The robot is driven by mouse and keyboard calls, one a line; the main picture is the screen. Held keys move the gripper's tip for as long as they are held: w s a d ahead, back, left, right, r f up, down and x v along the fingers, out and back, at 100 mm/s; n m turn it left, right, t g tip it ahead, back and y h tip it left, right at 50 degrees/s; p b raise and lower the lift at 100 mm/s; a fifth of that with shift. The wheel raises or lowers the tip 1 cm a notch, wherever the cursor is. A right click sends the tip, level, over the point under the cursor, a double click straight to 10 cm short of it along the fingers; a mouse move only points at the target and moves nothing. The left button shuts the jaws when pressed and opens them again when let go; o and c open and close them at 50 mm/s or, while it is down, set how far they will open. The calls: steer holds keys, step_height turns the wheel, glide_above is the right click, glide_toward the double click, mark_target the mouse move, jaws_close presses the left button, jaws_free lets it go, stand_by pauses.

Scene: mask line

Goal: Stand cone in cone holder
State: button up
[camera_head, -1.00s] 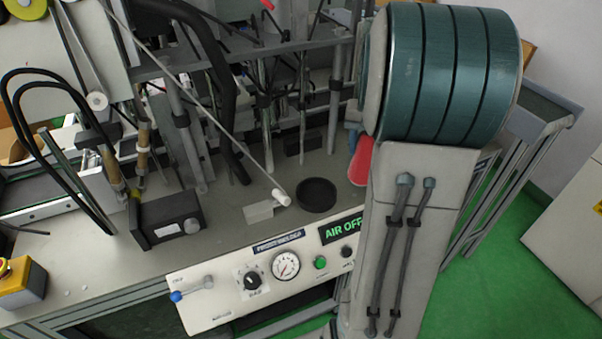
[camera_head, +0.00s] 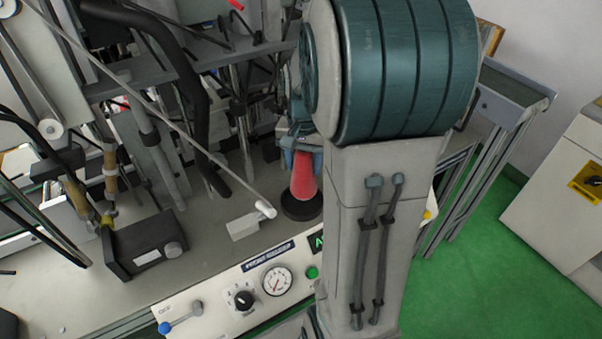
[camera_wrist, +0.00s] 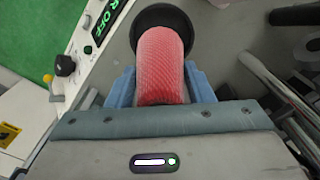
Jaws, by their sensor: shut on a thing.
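The red textured cone (camera_head: 304,180) is in my gripper (camera_head: 302,143), below the arm, with its wide end downward and nearly upright. The black round cone holder (camera_head: 300,210) sits on the grey bench, and the cone's lower end overlaps it in the head view. In the wrist view the blue fingers of my gripper (camera_wrist: 161,86) are shut on either side of the cone (camera_wrist: 162,62). The cone's far end lies in front of the dark holder (camera_wrist: 166,13). I cannot tell whether the cone's base touches the holder's floor.
A thin grey rod with a white tip (camera_head: 264,208) ends just left of the holder. A black box with a knob (camera_head: 145,245) is further left. The control panel (camera_head: 235,290) with a gauge is in front. Metal posts and a bracket (camera_head: 170,70) crowd behind.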

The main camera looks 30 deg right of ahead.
mark_target(302, 176)
steer(key=shift+a+f, duration=0.2)
steer(key=shift+f, duration=1.9)
steer(key=shift+f, duration=0.2)
steer(key=o, duration=1.1)
steer(key=shift+r, duration=0.15)
